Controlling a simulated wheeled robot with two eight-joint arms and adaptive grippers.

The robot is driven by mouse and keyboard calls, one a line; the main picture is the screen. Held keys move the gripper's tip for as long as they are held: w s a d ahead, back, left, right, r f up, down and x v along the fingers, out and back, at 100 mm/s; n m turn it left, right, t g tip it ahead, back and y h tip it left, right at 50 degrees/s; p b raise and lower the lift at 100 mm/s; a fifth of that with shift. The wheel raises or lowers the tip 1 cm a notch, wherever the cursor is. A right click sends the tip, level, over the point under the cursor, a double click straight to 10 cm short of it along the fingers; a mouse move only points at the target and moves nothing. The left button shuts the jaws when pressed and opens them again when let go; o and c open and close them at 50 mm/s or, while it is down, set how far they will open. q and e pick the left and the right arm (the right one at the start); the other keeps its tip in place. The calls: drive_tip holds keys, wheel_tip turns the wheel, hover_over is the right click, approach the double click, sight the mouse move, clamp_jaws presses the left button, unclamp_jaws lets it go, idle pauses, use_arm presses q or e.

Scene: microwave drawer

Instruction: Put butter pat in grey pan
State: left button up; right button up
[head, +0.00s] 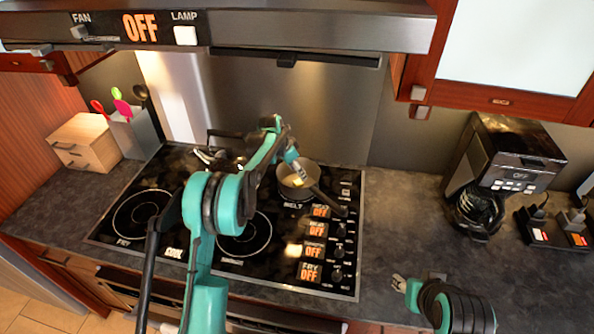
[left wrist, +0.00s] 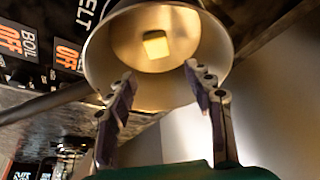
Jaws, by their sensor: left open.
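The grey pan (head: 313,181) sits on the back right burner of the stove, the one marked MELT, in the head view. Its round rim and wall (left wrist: 98,62) fill the upper middle of the left wrist view. The butter pat (left wrist: 156,45), a small pale yellow block, lies on the pan's floor. My left gripper (left wrist: 160,85) is open, its two fingers apart with nothing between them, at the pan's near side; it also shows over the pan in the head view (head: 297,170). My right gripper (head: 399,283) is over the counter at the lower right, with its fingers too small to judge.
The black stove (head: 190,225) has a column of knobs and OFF labels on its right. A range hood (head: 240,28) hangs above. A coffee maker (head: 510,155) stands on the right counter. A utensil holder (head: 135,132) and wooden box (head: 85,142) stand left.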

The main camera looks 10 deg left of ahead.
sight(297, 183)
use_arm(q)
wheel_tip(297, 183, up, 7)
drive_tip(key=p, duration=0.3)
drive_tip(key=shift+p, duration=0.4)
drive_tip(key=shift+s, duration=0.1)
